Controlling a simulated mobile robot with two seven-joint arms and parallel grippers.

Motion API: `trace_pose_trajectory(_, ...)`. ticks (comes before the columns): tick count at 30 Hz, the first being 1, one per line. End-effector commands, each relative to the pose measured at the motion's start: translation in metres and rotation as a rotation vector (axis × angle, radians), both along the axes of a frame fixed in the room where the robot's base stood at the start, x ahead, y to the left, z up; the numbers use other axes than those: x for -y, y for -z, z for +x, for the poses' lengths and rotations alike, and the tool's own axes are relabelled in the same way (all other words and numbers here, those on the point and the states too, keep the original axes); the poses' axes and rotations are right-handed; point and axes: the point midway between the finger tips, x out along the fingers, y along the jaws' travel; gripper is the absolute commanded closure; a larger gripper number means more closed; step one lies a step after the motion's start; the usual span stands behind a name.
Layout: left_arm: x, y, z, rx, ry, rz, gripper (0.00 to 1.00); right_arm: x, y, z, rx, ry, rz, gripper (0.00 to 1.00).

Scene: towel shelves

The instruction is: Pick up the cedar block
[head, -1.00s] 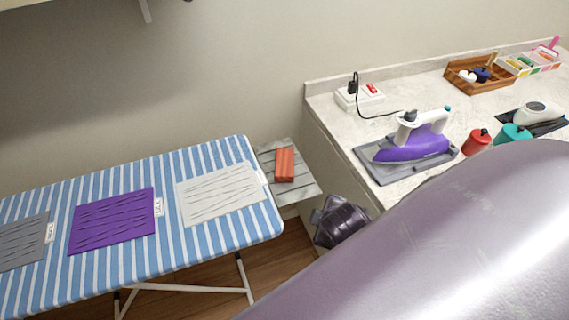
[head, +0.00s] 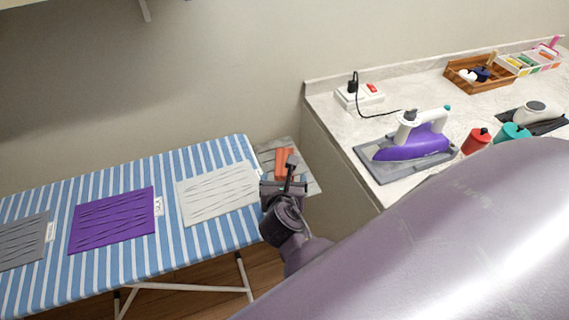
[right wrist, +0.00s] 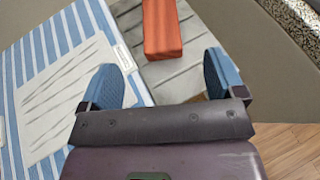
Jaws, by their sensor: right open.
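The cedar block (head: 281,162) is a reddish-orange bar lying on a small grey plank-topped stand (head: 309,184) between the ironing board and the counter. My right gripper (head: 290,178) is just in front of it in the head view and hides part of it. In the right wrist view the block (right wrist: 162,28) lies beyond the fingertips, roughly midway between them. My right gripper (right wrist: 168,78) is open and empty, with its two blue-padded fingers spread apart. The fingers do not appear to touch the block. My left gripper is not in view.
The striped ironing board (head: 120,175) stands close on the left, with a white cloth (head: 215,193), a purple cloth (head: 112,218) and a grey cloth (head: 22,240). The counter (head: 425,105) on the right carries a purple iron (head: 412,148) and a power strip (head: 360,97).

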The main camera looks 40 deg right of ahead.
Motion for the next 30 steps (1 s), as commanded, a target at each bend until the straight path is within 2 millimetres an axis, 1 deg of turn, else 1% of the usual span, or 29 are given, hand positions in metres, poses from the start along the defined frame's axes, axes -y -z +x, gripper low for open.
trace_pose_trajectory(9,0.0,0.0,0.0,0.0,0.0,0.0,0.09,0.023,0.016,0.033,-0.001,-0.002,-0.004,0.12)
trace_pose_trajectory(17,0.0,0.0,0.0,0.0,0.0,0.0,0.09,0.032,0.022,0.044,-0.001,0.0,-0.002,0.12)
trace_pose_trajectory(24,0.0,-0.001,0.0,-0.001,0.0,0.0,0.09,0.049,0.035,0.069,0.0,-0.001,-0.002,0.12)
trace_pose_trajectory(30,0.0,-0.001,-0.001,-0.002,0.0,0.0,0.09,0.056,0.041,0.078,-0.001,0.0,-0.001,0.12)
